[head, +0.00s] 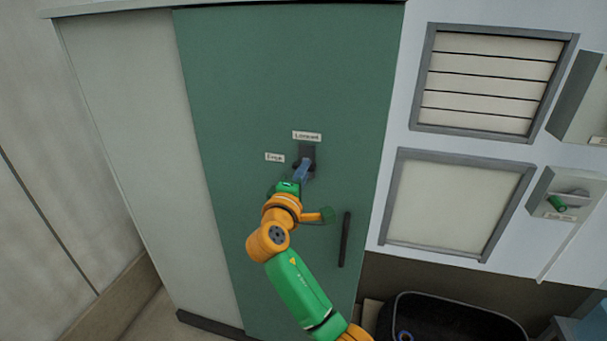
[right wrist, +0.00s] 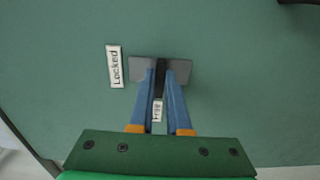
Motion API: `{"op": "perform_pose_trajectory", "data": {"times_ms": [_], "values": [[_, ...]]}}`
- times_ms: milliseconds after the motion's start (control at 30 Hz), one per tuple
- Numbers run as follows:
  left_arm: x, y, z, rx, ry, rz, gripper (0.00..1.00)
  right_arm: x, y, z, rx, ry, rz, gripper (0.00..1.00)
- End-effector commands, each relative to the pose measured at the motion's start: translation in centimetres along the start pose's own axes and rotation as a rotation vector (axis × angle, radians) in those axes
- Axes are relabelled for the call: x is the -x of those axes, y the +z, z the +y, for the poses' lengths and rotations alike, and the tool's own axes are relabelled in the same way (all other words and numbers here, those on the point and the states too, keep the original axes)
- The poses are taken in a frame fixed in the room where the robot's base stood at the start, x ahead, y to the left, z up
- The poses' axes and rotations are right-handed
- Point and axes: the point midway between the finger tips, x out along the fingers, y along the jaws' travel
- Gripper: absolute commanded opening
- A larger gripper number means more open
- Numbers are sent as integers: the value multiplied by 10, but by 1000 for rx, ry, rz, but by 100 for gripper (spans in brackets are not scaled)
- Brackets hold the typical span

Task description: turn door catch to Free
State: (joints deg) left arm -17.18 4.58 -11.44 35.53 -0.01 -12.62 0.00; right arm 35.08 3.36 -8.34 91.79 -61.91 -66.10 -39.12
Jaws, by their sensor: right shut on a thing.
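The door catch (head: 307,152) is a small dark-grey fitting on the green door (head: 285,70). A "Locked" label (head: 307,136) sits above it and a "Free" label (head: 275,157) to its left. My right gripper (head: 304,170) reaches the catch from below, its blue fingers shut on the catch's knob. In the right wrist view the fingers (right wrist: 161,80) close around a dark part in front of the grey plate (right wrist: 142,70). The "Locked" label (right wrist: 114,66) is left of the plate; the "Free" label (right wrist: 157,110) shows between the fingers. The fingers hide most of the knob, so its exact angle is unclear. My left gripper is out of view.
A dark vertical door handle (head: 345,240) is right of my right forearm. A louvred panel (head: 485,80) and a pale framed panel (head: 455,203) are on the wall to the right. A black bin (head: 450,318) stands at the lower right.

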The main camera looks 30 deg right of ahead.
Motion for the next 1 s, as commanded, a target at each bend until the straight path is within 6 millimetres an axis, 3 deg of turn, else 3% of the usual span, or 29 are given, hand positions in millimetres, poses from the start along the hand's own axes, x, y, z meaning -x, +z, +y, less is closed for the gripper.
{"op": "perform_pose_trajectory", "data": {"times_ms": [267,300,367,400,700,1000], "values": [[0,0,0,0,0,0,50,0,0,2,-3,3,1,0],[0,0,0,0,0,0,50,0,0,2,-3,3,1,26],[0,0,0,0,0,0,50,0,0,2,-3,3,1,42],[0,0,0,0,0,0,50,0,0,1,-2,2,1,45],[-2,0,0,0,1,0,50,4,-1,0,-2,1,2,45],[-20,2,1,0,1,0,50,62,-1,-2,-3,1,3,45]]}}
